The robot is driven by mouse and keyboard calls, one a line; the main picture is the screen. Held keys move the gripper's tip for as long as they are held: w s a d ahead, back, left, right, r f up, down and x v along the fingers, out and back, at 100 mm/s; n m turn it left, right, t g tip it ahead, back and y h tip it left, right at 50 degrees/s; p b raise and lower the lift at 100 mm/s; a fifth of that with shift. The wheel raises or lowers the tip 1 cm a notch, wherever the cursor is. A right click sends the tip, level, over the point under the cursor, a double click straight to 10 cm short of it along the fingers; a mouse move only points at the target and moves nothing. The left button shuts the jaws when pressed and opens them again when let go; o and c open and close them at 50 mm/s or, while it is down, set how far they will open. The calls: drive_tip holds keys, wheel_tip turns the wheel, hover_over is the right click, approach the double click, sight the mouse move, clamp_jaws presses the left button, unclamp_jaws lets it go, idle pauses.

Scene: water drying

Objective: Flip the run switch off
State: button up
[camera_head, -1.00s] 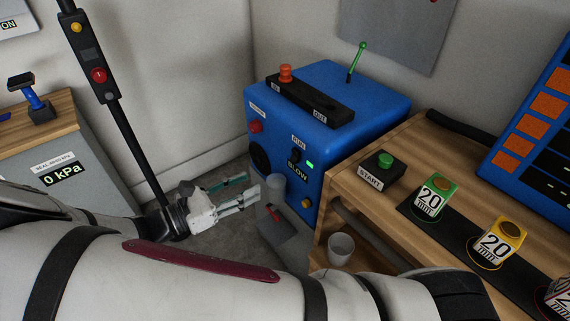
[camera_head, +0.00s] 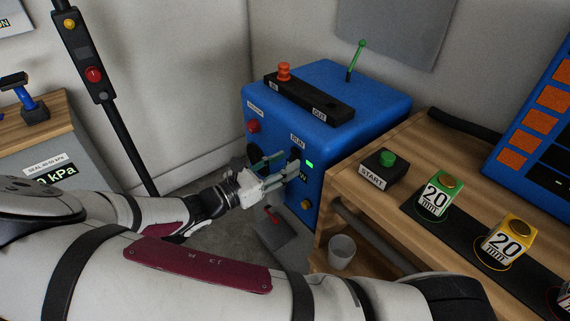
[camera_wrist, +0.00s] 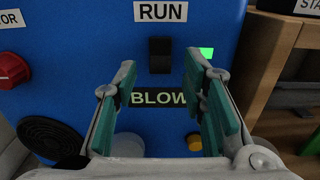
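The run switch (camera_wrist: 160,55) is a black rocker under the RUN label (camera_wrist: 161,12) on the front of the blue machine (camera_head: 330,85). A green light (camera_wrist: 206,53) glows beside it; the light also shows in the head view (camera_head: 309,164). My gripper (camera_wrist: 160,85) faces the panel with its teal-padded fingers spread apart and nothing between them. In the wrist view the switch lies between and just beyond the fingertips. In the head view my gripper (camera_head: 283,165) is close to the panel and partly hides the switch and the BLOW label. I cannot tell whether it touches.
A red knob (camera_wrist: 10,70) is left of the switch, and a yellow button (camera_wrist: 194,141) is below. A wooden bench (camera_head: 390,150) with a green START button (camera_head: 387,158) stands close on the right.

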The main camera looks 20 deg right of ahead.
drive_tip(key=shift+w+d, duration=0.15)
drive_tip(key=shift+d, duration=0.35)
clamp_jaws()
